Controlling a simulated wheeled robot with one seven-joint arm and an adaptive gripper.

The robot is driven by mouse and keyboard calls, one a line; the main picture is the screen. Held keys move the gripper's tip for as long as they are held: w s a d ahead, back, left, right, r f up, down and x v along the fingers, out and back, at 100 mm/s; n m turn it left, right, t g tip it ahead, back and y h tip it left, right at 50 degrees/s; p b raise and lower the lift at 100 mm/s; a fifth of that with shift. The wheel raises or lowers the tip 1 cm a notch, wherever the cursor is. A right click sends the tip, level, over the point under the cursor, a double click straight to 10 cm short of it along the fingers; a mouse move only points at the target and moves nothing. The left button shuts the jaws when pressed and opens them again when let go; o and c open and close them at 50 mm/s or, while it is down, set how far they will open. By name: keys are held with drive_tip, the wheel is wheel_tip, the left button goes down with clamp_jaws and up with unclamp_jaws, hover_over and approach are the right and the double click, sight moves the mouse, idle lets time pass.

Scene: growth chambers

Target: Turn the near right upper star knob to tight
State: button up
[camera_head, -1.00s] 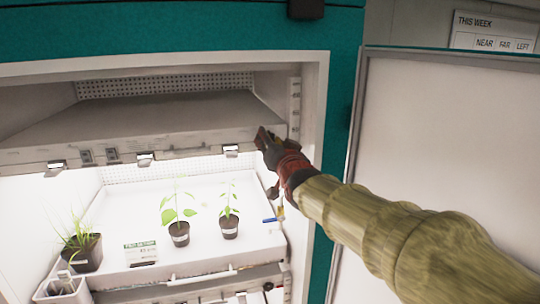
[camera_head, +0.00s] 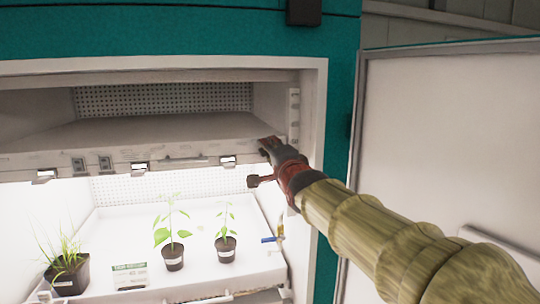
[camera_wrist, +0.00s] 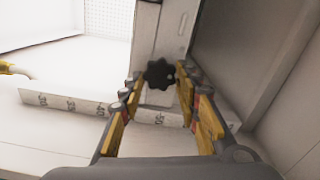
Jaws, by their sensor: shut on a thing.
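The black star knob (camera_wrist: 158,73) sits on a pale bracket at the shelf's end, by the numbered upright, in the wrist view. My gripper (camera_wrist: 158,84) has its two yellow-padded fingers on either side of the knob, shut on it. In the head view my gripper (camera_head: 267,147) is at the right front end of the upper shelf (camera_head: 110,135), inside the chamber opening. The knob is hidden behind my gripper there.
Below are two seedlings in dark pots (camera_head: 173,258), a grassy pot (camera_head: 68,275) and a small label card (camera_head: 130,276) on a white tray. The open door (camera_head: 440,130) stands at right.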

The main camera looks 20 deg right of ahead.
drive_tip(key=shift+m, duration=1.2)
drive_tip(key=shift+f, duration=0.1)
drive_tip(key=o, duration=1.2)
drive_tip(key=shift+c, duration=0.2)
drive_tip(key=s, duration=1.2)
